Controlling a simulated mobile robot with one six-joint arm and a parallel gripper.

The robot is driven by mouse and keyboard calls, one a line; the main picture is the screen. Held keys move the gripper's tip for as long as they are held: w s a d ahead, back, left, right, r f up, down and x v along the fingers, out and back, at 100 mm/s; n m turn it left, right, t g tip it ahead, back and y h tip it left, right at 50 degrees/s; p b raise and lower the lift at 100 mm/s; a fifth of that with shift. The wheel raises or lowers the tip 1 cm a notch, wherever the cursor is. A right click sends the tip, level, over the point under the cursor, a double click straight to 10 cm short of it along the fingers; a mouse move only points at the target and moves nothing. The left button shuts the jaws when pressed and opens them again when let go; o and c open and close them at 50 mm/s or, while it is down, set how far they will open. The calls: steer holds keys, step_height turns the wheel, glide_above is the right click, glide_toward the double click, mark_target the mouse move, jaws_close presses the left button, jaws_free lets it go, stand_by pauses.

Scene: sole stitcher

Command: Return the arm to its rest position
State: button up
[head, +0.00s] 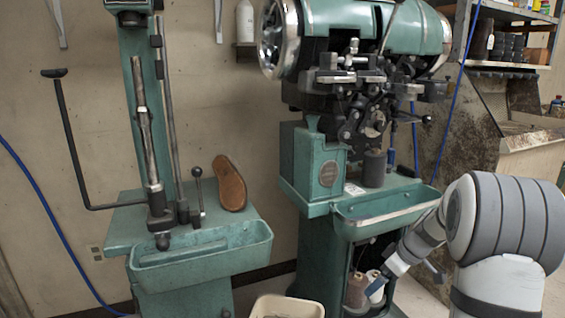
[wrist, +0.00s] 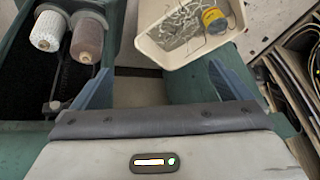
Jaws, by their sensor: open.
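My arm (head: 505,225) reaches in from the right of the head view, bent down toward the lower part of the right green machine. My gripper (head: 376,287) is low in front of that machine, beside its thread spools. In the wrist view my gripper (wrist: 160,82) shows two blue fingers spread wide apart, with nothing between them. A white spool (wrist: 47,31) and a brown spool (wrist: 88,38) stand beyond the left finger, apart from it. The brown spool also shows in the head view (head: 357,290).
A cream bin (wrist: 150,49) with thread scraps and a yellow spool (wrist: 214,20) lies ahead of the fingers. The right green machine (head: 315,165) and its tray (head: 385,215) stand close to my arm. A brown shoe sole (head: 229,183) rests on the left machine (head: 200,260).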

steer(key=s+a+r+m+h+p, duration=0.1)
steer(key=s+a+r+p, duration=0.3)
steer(key=r, duration=0.3)
steer(key=s+a+r+m+p, duration=0.2)
steer(key=s+r+p, duration=0.25)
steer(key=r, duration=0.35)
steer(key=s+a+r+m+h+p, duration=0.1)
steer(key=s+a+r+p, duration=0.3)
steer(key=r, duration=0.3)
steer(key=s+a+r+m+h+p, duration=0.1)
steer(key=s+r+m+p, duration=0.3)
steer(key=s+r+p, duration=0.6)
steer(key=s+h, duration=0.1)
steer(key=s, duration=0.3)
steer(key=shift+s+a+r+m, duration=0.25)
steer(key=shift+s+r+m, duration=0.05)
steer(key=shift+m, duration=0.1)
